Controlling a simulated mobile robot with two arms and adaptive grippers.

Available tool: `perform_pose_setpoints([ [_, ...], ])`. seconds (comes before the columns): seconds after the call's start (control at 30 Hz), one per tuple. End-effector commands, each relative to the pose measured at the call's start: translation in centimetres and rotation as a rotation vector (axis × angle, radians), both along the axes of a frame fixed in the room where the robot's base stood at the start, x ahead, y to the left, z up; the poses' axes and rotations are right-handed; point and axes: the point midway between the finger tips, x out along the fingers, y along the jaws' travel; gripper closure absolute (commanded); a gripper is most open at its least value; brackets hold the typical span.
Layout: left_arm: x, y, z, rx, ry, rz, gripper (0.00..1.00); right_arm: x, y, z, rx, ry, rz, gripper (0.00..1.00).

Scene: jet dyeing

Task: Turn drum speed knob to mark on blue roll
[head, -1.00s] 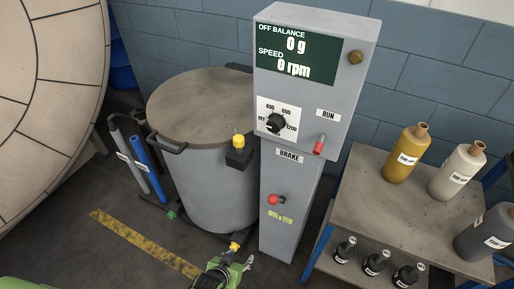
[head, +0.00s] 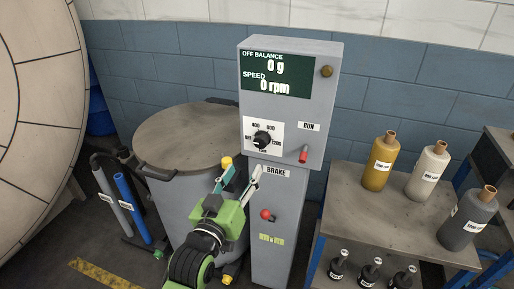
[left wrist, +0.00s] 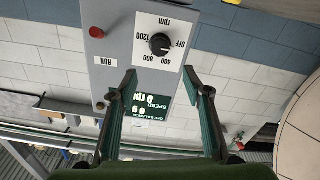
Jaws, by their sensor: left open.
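The black drum speed knob (head: 262,139) sits on a white rpm dial on the front of the grey control box (head: 310,90). The display above reads 0 g and 0 rpm. The knob also shows, upside down, in the left wrist view (left wrist: 160,44); its pointer is hard to read. The blue roll (head: 132,207) leans at the left beside a grey roll and bears a small white label, too small to read. My left gripper (head: 243,172) is open and empty, below the knob and apart from it; its fingers (left wrist: 162,80) frame the display in the wrist view.
A RUN switch (head: 304,154) and a red BRAKE knob (head: 265,214) are on the same box. A grey drum (head: 190,140) stands behind my left arm. A cart (head: 350,195) with several bottles stands at the right.

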Motion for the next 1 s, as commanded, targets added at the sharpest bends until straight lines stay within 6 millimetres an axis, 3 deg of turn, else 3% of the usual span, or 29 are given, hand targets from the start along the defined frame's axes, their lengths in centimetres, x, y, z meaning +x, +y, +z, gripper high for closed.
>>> perform_pose_setpoints([
  [0.17,1.9,-0.6,0.3,0.000,-0.001,0.000,0.55,-0.5,0.0,0.4,-0.001,0.008,0.000,0.58],
  [0.7,10.7,-3.5,0.2,0.000,0.000,0.000,0.55,-0.2,0.4,1.7,0.005,0.003,-0.002,0.58],
  [1.0,12.8,-4.1,0.1,0.000,0.000,0.001,0.55,-0.2,0.6,1.9,0.007,0.002,-0.001,0.58],
])
